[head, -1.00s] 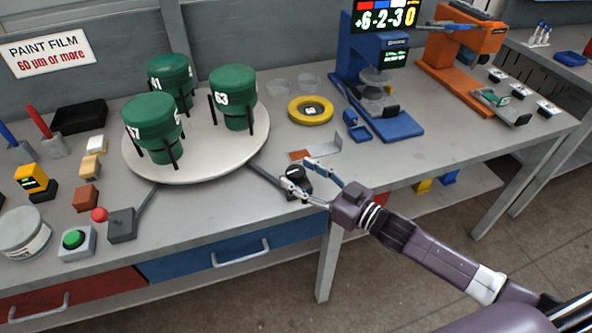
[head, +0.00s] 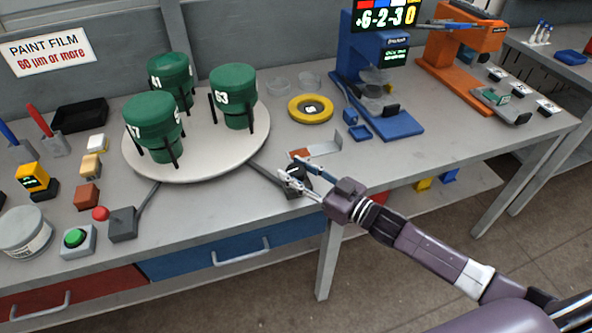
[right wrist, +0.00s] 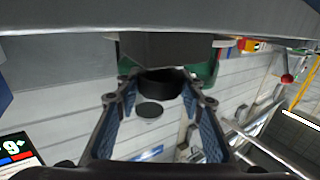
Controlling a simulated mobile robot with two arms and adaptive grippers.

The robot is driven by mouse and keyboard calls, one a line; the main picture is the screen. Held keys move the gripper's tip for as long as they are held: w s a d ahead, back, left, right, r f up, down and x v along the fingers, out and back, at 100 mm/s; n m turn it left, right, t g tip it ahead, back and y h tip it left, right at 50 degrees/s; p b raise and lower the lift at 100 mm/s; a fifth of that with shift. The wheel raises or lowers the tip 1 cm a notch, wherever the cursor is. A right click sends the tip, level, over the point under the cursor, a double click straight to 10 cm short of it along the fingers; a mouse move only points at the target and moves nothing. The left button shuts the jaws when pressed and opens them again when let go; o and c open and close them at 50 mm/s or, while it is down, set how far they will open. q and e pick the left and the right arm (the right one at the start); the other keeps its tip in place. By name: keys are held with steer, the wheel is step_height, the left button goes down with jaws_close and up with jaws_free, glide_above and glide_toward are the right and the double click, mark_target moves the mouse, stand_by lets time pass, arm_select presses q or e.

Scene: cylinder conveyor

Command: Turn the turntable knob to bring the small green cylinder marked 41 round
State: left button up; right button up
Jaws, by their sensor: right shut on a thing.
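The round pale turntable (head: 205,150) carries three green cylinders, each in a black-legged stand. The one marked 41 (head: 172,76) stands at the back, the one marked 63 (head: 234,88) at the right. The front-left one (head: 153,120) has a partly hidden number ending in 7. The black knob (head: 297,174) is at the table's front edge, joined to the turntable by a dark bar. My right gripper (head: 294,173) is shut on the knob. In the right wrist view the dark knob (right wrist: 160,84) shows between the fingers. My left gripper is not in view.
A yellow ring (head: 311,109) and a small metal bracket (head: 323,146) lie behind the knob. A blue device (head: 365,60) and an orange device (head: 450,55) stand to the right. A green button box (head: 76,242) and a red-ball lever box (head: 122,224) sit at the left.

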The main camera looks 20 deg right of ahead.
steer(key=shift+r+m+t+h+p, duration=0.1)
steer(key=shift+m+t+h+p, duration=0.25)
steer(key=shift+p, duration=0.2)
steer(key=shift+m+t+h+p, duration=0.35)
steer(key=shift+m+h+p, duration=0.1)
steer(key=shift+h, duration=0.3)
steer(key=shift+c, duration=0.2)
steer(key=o, duration=1.2)
steer(key=v, duration=1.2)
